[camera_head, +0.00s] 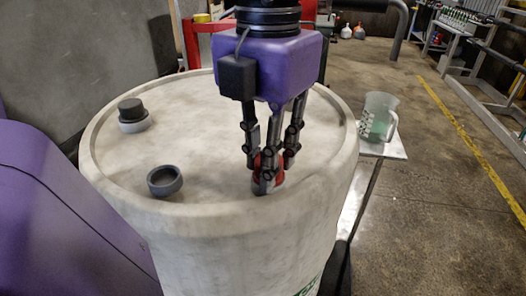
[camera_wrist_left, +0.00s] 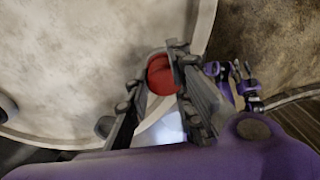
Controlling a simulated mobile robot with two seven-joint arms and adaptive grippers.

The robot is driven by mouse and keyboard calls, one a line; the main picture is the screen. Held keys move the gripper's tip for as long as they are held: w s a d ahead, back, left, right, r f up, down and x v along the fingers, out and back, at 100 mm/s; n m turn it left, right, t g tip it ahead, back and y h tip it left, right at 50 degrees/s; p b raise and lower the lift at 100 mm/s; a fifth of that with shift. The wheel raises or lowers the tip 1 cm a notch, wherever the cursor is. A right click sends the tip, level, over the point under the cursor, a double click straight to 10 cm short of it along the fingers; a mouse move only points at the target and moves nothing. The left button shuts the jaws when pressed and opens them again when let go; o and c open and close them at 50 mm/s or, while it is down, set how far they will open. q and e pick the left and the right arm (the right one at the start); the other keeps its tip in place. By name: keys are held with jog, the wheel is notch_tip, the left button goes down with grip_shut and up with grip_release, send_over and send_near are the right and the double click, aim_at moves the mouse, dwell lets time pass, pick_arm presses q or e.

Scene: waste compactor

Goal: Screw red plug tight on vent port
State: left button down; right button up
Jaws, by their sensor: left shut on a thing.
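The red plug (camera_head: 279,168) sits at the near right part of the top of a white drum (camera_head: 210,130), where the vent port is; the port itself is mostly hidden by the plug and fingers. My left gripper (camera_head: 267,178) comes down from above, with its fingers shut around the plug. In the left wrist view the plug (camera_wrist_left: 161,74) shows as a red disc between the fingers of my left gripper (camera_wrist_left: 155,82). Another purple gripper, seemingly my right gripper (camera_wrist_left: 248,88), shows small in the left wrist view; its jaw state is unclear.
A black cap (camera_head: 131,109) on a pale collar stands at the drum's far left. A grey, open-topped ring (camera_head: 165,180) stands at the near left. A clear jug (camera_head: 378,117) is on a white board (camera_head: 393,151) right of the drum. The drum top's middle is clear.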

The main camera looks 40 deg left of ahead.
pick_arm(q)
jog(key=shift+w+r+m, duration=0.15)
jog(key=shift+w+m, duration=0.15)
jog(key=shift+m, duration=0.5)
jog(key=m, duration=0.5)
jog(key=shift+w, duration=0.1)
jog(key=c, duration=1.7)
grip_release()
jog(key=shift+d, duration=0.1)
jog(key=shift+o, duration=1.2)
jog(key=shift+w+d, duration=0.1)
jog(key=shift+w, duration=0.1)
jog(key=shift+s+f, duration=0.2)
jog(key=shift+c, duration=0.4)
